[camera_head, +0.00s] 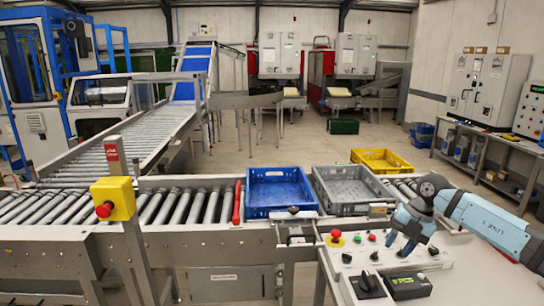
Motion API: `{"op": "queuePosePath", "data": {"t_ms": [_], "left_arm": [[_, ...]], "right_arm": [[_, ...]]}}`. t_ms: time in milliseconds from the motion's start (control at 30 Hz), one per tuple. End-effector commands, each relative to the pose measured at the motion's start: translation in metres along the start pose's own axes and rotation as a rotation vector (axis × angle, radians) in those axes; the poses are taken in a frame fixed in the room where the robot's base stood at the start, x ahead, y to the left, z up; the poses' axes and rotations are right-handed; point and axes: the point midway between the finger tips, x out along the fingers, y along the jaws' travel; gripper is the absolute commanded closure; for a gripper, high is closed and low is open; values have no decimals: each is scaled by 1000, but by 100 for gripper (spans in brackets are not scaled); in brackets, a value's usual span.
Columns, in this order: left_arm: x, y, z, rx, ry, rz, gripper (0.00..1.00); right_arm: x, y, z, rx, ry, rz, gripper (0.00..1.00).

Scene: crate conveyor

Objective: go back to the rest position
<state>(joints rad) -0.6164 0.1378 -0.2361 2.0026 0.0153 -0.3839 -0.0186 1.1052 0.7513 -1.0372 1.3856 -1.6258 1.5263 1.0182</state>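My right arm (490,222) comes in from the right edge, light blue with dark joints. Its gripper (398,246) points down over the white control panel (465,275), near the panel's knobs and buttons. Its two fingertips look apart, with nothing seen between them. Whether the fingertips touch the panel is hard to tell. My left gripper is not in view.
A blue crate (279,212) and a grey crate (347,209) stand side by side on the roller conveyor (165,205). A yellow crate (382,153) lies on the floor behind. A red emergency button (104,210) sits on a yellow box at left.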

Motion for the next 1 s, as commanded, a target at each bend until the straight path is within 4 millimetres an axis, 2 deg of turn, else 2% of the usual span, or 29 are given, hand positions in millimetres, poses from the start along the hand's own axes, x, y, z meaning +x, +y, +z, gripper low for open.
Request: {"op": "queuePosePath", "data": {"t_ms": [33, 167, 200, 300, 400, 533, 667, 767, 900, 1000], "left_arm": [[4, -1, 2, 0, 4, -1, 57], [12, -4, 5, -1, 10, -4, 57], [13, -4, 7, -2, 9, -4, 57], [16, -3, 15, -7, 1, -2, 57], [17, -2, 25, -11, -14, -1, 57], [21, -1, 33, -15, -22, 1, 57], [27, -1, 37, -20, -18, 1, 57], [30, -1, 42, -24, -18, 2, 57], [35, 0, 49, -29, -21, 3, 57], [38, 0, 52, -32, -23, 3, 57]], "right_arm": [[34, 12, -17, -36, 58, 71, 63], [103, 49, -72, -108, 211, 333, 63], [121, 61, -91, -117, 258, 430, 63], [155, 85, -135, -100, 357, 672, 63], [175, 100, -168, -30, 423, 892, 63], [192, 107, -196, 121, 470, 1142, 63], [210, 97, -212, 368, 474, 1371, 63], [228, 77, -215, 606, 443, 1496, 63], [261, 32, -217, 974, 363, 1576, 63], [288, -4, -222, 1215, 300, 1564, 63]]}}
